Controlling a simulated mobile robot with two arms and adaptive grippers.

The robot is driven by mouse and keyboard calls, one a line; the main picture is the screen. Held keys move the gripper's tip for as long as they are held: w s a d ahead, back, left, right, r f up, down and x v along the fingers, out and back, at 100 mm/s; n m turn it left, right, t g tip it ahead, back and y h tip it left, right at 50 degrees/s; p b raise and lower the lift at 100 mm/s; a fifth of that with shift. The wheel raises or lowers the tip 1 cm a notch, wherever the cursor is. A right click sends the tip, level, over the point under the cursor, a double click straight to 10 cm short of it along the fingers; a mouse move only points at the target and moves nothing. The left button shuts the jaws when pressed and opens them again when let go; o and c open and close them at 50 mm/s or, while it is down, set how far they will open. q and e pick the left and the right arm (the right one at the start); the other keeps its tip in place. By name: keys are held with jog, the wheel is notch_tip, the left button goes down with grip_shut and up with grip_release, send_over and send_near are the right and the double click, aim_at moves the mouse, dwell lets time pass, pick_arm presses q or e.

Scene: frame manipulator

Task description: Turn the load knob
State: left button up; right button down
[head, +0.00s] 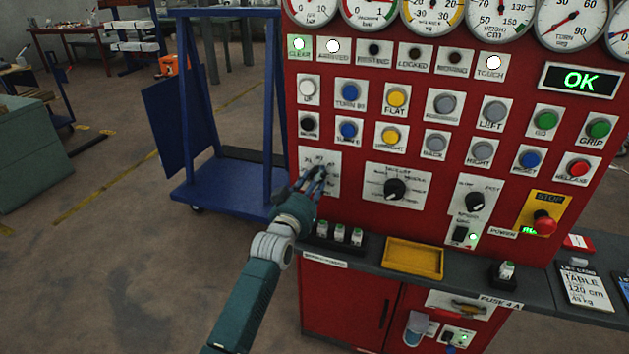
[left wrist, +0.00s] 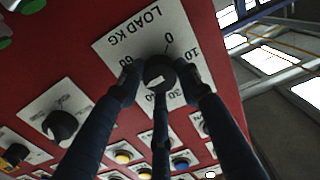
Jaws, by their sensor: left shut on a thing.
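The load knob (left wrist: 158,75) is a black round knob on a white plate (left wrist: 118,45) marked LOAD KG, with numbers around it, on the red panel. My left gripper (left wrist: 160,85) is shut on the knob, its dark fingers around it in the left wrist view. In the head view my left gripper (head: 316,180) reaches the plate at the panel's left side and hides the knob. My right gripper is not in view.
The red panel (head: 450,150) carries gauges, lamps, buttons and a green OK display (head: 580,80). A black knob (head: 396,189) and a red stop button (head: 544,222) sit to the right. A ledge below holds a yellow tray (head: 412,272). A blue cart (head: 230,185) stands left.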

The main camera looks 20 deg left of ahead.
pick_arm(q)
jog(key=n, duration=0.2)
jog(key=shift+n+p, duration=0.3)
jog(key=o, duration=1.2)
jog(key=shift+c, duration=0.2)
jog(key=shift+s, duration=0.1)
jog(key=s, duration=1.1)
jog(key=shift+s+a, duration=0.2)
jog(key=shift+s, duration=0.2)
